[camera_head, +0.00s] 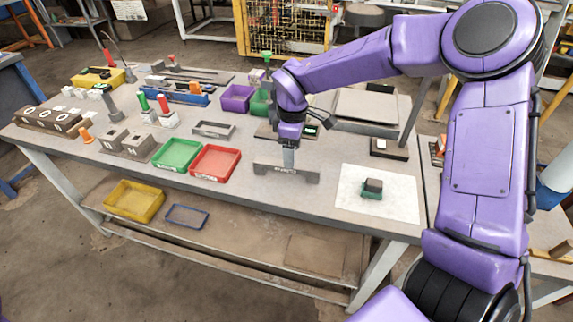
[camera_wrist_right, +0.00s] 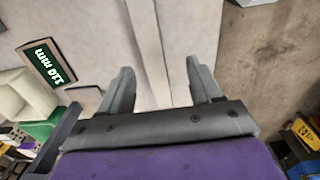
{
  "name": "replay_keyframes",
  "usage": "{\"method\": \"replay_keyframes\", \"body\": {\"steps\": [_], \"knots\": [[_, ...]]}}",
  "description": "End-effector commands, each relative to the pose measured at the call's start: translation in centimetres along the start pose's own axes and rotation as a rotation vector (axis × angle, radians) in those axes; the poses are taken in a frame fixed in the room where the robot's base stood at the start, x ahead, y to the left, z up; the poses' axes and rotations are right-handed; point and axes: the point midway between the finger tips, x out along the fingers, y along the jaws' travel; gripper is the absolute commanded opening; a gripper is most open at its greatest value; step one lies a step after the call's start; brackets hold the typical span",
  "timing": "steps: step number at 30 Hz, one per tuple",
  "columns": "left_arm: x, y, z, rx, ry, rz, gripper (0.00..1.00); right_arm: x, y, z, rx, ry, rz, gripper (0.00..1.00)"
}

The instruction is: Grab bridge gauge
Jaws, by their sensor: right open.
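The grey bridge gauge (camera_head: 268,169) stands near the front edge of the workbench, a long low bar with a foot at each end and dark lettering on its front. My right gripper (camera_head: 289,158) points down at the middle of the gauge, its fingers overlapping the bar in the head view. In the right wrist view, my right gripper (camera_wrist_right: 158,80) has its two fingers spread apart, with a pale strip running between them. I cannot tell whether the fingers touch the gauge. My left gripper is out of view.
A red tray (camera_head: 216,163) and a green tray (camera_head: 177,155) lie left of the gauge. A white sheet (camera_head: 400,199) with a small green-and-dark block (camera_head: 372,188) lies to the right. A dark green plate marked 110 mm (camera_wrist_right: 47,63) shows in the wrist view.

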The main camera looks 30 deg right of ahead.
Motion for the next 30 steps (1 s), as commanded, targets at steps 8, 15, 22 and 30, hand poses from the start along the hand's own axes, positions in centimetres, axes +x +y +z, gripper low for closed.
{"method": "replay_keyframes", "body": {"steps": [8,15,22,30], "knots": [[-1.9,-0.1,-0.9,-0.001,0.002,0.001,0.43,4.7,0.7,-1.1,-0.001,-0.008,-0.006,0.64],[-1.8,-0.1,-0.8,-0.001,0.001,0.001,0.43,5.4,0.7,-1.2,-0.002,-0.005,-0.003,0.64],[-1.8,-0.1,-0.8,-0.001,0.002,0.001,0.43,5.4,0.7,-1.2,-0.004,-0.005,-0.003,0.0],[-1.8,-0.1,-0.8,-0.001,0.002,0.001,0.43,5.3,0.7,-1.2,-0.003,-0.005,-0.003,0.0]]}}
